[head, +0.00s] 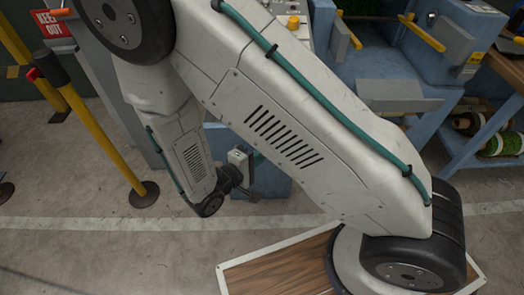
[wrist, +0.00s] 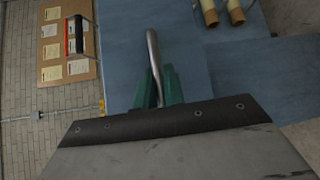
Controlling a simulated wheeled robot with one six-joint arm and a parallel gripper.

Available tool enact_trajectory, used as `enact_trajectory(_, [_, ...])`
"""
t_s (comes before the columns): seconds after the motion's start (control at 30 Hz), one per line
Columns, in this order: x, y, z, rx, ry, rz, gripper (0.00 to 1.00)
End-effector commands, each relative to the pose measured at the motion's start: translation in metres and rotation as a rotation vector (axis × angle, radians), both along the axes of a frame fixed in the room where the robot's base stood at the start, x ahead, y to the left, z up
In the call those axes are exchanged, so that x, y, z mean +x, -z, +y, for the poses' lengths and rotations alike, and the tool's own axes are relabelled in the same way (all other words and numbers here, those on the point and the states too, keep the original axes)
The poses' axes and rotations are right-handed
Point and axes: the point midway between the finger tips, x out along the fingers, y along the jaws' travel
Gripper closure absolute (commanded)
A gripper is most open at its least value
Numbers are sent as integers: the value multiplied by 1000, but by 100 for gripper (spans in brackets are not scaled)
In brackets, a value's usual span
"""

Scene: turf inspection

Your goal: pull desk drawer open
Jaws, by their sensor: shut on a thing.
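A blue panel, which appears to be the desk drawer front (head: 270,183), shows behind my wrist at the lower middle of the head view. In the wrist view the blue front (wrist: 185,45) fills the upper middle. A metal bar handle (wrist: 153,46) stands on it. My gripper (wrist: 157,82), with green fingers, is shut on the handle, one finger on each side. The wrist housing covers the lower part of the grip. In the head view my arm hides most of the desk, and the fingers are hard to make out. I cannot tell how far the drawer stands out.
Yellow posts with dark bases (head: 144,194) and a keep-out sign (head: 52,23) stand at the left. A blue machine (head: 385,70) and a shelf with turf rolls (head: 495,145) are at the right. A wood-topped, white-edged board (head: 270,272) lies in front. Concrete floor is open at lower left.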

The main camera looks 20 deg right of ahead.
Motion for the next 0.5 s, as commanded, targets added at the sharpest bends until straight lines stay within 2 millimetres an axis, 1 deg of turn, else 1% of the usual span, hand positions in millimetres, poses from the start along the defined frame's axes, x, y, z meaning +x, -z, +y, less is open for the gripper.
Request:
enact_trajectory(0.17, [0,0,0,1,0,0,100])
enact_trajectory(0.2, [0,0,0,1,0,0,84])
enact_trajectory(0.23, [0,0,0,1,0,0,80])
enact_trajectory(0.5, [-1,0,1,0,0,1,80])
